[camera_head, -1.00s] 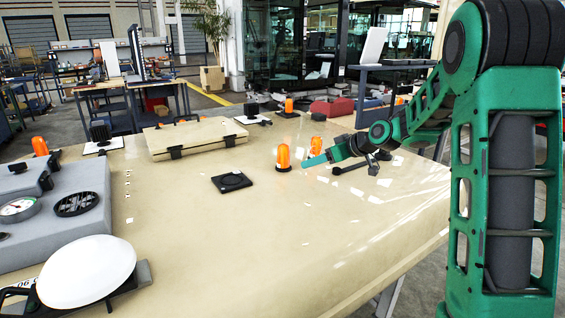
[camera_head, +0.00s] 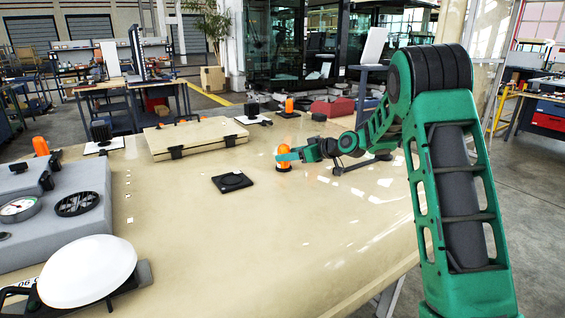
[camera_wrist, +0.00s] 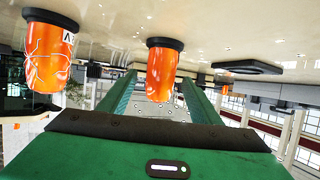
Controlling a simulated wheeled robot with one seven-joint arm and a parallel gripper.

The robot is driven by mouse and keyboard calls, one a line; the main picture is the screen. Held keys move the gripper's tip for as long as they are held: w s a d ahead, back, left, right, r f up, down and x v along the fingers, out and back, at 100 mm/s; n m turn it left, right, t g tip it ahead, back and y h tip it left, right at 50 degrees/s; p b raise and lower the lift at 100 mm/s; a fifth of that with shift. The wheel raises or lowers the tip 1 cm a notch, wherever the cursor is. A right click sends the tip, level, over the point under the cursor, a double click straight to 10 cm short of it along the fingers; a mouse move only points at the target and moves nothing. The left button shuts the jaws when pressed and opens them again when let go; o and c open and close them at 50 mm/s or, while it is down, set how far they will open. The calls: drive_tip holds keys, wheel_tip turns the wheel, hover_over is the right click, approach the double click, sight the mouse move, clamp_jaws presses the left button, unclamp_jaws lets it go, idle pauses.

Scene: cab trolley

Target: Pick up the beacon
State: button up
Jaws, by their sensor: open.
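Several orange beacons with dark bases stand on the beige table. One beacon (camera_head: 283,167) is near the table's middle. My gripper (camera_head: 285,156) reaches it from the right, and its fingers cross in front of the upper part. In the upside-down wrist view, a beacon (camera_wrist: 162,72) shows between the two open green fingers of my gripper (camera_wrist: 159,79), with visible space on both sides. I cannot tell how deep it sits between them. A second beacon (camera_wrist: 48,58), with a label and thin lines on its side, is left of the fingers; my arm seems to hide it in the head view.
A flat black plate (camera_head: 232,182) lies left of the middle beacon. A beige case (camera_head: 195,138) and another beacon (camera_head: 289,105) are farther back. A grey unit with a gauge (camera_head: 50,210) and a white dome (camera_head: 88,270) fill the left. The front table area is clear.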

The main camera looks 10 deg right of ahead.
drive_tip(key=x, duration=0.3)
drive_tip(key=shift+w+a, duration=0.15)
drive_tip(key=c, duration=1.2)
drive_tip(key=shift+c, duration=0.2)
wheel_tip(320, 180, up, 10)
